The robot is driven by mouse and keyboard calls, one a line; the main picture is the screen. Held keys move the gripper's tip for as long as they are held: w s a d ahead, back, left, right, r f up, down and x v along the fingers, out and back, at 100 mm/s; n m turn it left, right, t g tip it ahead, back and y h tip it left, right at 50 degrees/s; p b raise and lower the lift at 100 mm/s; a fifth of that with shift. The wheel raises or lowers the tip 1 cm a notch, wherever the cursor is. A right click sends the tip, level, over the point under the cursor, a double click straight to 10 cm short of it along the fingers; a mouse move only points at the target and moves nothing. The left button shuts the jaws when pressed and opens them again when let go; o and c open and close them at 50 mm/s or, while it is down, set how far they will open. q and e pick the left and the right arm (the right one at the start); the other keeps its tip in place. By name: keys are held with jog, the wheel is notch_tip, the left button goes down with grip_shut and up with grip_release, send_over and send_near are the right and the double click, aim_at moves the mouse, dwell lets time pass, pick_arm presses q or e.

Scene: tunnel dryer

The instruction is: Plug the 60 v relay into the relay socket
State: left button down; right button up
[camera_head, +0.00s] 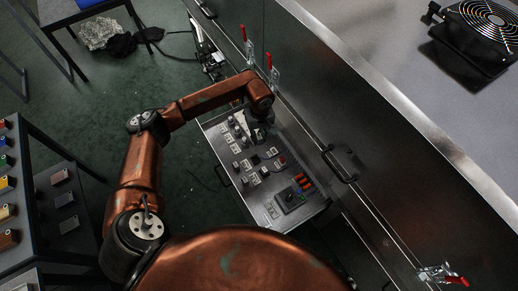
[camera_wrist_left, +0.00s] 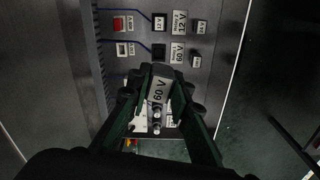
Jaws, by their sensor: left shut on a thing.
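My left gripper (camera_wrist_left: 158,72) is shut on a block labelled 60 V, the 60 v relay (camera_wrist_left: 160,90), seen between its dark green fingers. The panel lies beyond them; contact cannot be told. In the wrist view, a black square relay socket (camera_wrist_left: 158,50) sits beside a 60 V plate (camera_wrist_left: 177,53), above the fingertips. In the head view my left arm reaches over the far end of the panel (camera_head: 223,160), and the wrist mostly hides the gripper. My right gripper is not in view.
The panel drawer lies against a steel cabinet with a handle (camera_head: 340,163). A rack of coloured blocks (camera_head: 8,183) stands left.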

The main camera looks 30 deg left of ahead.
pick_arm(q)
jog(key=w+a+f+n+b, duration=0.1)
jog(key=f+b, duration=0.2)
jog(key=f, duration=0.5)
jog(key=w+a+f+n+b, duration=0.1)
jog(key=f+b, duration=0.3)
jog(key=f, duration=0.4)
jog(key=shift+w+a+f+n, duration=0.25)
jog(key=shift+a+n, duration=0.15)
jog(key=shift+a, duration=0.35)
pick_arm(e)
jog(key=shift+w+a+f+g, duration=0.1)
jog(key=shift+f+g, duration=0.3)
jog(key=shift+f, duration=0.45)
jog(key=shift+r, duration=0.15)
pick_arm(q)
jog(key=shift+s+f+b, duration=0.1)
jog(key=shift+f+b, duration=0.85)
jog(key=shift+f, duration=0.65)
jog(key=shift+d+f+b, duration=0.1)
jog(key=shift+f+b, duration=0.6)
jog(key=shift+f, duration=0.55)
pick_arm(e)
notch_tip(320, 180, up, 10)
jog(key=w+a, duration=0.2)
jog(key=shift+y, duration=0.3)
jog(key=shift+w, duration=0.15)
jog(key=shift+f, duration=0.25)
